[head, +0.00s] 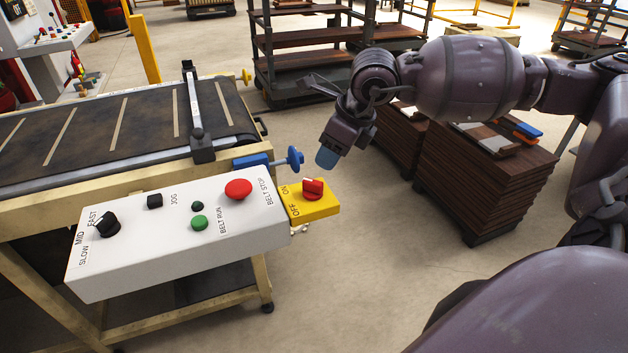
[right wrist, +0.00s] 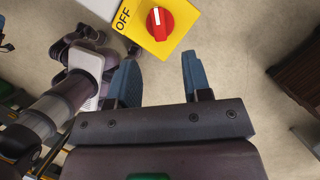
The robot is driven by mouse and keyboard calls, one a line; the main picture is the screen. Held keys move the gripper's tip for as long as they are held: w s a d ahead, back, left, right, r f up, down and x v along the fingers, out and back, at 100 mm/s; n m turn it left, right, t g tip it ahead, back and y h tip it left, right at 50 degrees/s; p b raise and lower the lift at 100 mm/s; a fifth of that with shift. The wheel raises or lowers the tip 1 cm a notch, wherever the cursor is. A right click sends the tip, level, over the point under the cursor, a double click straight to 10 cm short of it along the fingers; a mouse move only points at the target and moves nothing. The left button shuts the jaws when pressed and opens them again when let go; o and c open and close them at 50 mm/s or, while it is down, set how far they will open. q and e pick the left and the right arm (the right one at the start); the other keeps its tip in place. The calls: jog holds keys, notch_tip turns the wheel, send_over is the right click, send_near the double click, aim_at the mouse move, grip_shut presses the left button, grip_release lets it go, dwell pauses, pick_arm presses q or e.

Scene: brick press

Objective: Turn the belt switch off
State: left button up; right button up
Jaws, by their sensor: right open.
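The belt switch (head: 313,188) is a red rotary knob with a white mark, on a yellow box (head: 321,209) at the right end of the white control panel. ON and OFF are printed on the box's left side. In the right wrist view the knob (right wrist: 160,20) is at the top, its white mark running up the picture, with OFF to its left; ON is out of that view. My right gripper (head: 328,158) is above and slightly right of the knob, apart from it. Its blue fingers (right wrist: 159,60) are open and empty. My left gripper is not in view.
The white panel (head: 150,255) carries a red belt stop button (head: 238,189), a green button (head: 199,223) and a black speed knob (head: 107,225). Floor right of the box is clear.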

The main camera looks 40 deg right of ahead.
aim_at(314, 182)
jog(key=x, duration=0.8)
jog(key=shift+a, duration=0.1)
jog(key=shift+w+a+f, duration=0.1)
jog(key=shift+w+f, duration=0.1)
jog(key=shift+f, duration=0.3)
jog(key=shift+c, duration=0.3)
grip_shut()
